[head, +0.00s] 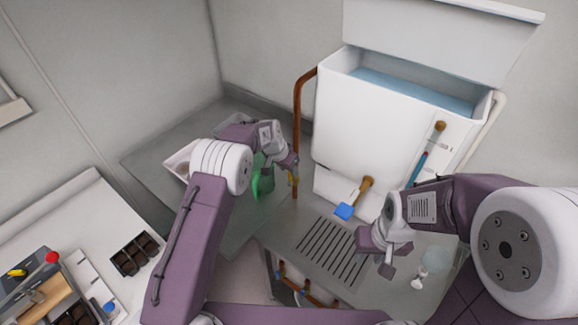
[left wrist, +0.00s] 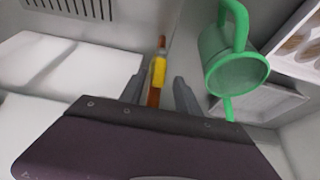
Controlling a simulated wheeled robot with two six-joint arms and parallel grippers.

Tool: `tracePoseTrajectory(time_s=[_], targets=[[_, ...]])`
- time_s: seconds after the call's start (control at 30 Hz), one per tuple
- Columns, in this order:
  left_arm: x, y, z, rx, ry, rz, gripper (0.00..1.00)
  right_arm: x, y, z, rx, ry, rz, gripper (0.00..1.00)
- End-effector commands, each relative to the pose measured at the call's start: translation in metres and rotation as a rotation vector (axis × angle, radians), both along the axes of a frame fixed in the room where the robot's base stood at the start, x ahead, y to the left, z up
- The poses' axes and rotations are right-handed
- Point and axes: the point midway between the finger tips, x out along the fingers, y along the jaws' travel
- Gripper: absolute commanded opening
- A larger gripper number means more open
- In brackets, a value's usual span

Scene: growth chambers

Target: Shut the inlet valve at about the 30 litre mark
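The white tank (head: 345,125) holds blue water (head: 415,90) and its lid is up. A copper inlet pipe (head: 299,100) runs down its left side. The yellow valve handle (head: 293,178) is on this pipe and shows in the left wrist view (left wrist: 158,72). My left gripper (left wrist: 160,92) is open, one finger on each side of the handle, with gaps visible. A sight tube (head: 421,162) on the tank front shows blue in its lower part; its marks are too small to read. My right gripper (head: 384,262) hangs over the bench; its finger gap is unclear.
A brass tap with a blue handle (head: 344,211) sticks out low on the tank, above a slotted drain (head: 330,250). A green watering can (left wrist: 232,60) stands close beside my left gripper. A clear glass item (head: 434,260) is near my right gripper.

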Motion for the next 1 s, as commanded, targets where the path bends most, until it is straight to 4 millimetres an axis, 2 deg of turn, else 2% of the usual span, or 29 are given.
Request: tracePoseTrajectory(time_s=[0.17, 0.4, 0.53, 0.57, 1.0], targets=[[0.004, -0.003, -0.012, 0.0, 0.0, 0.0, 0.39, 0.0, 0.0, 0.007, 0.0, 0.0, 0.0, 0.32], [0.005, -0.003, -0.014, 0.0, -0.001, 0.0, 0.39, 0.0, 0.0, 0.006, 0.0, 0.0, 0.0, 0.32], [0.005, -0.003, -0.014, 0.0, -0.001, 0.0, 0.03, 0.0, 0.0, 0.006, 0.0, 0.0, 0.0, 0.32], [0.005, -0.003, -0.014, 0.0, -0.001, 0.0, 0.0, 0.0, 0.0, 0.006, 0.0, 0.0, 0.0, 0.32], [0.005, -0.002, -0.013, 0.001, -0.002, -0.001, 0.0, 0.0, 0.0, 0.006, 0.0, 0.0, 0.0, 0.32]])
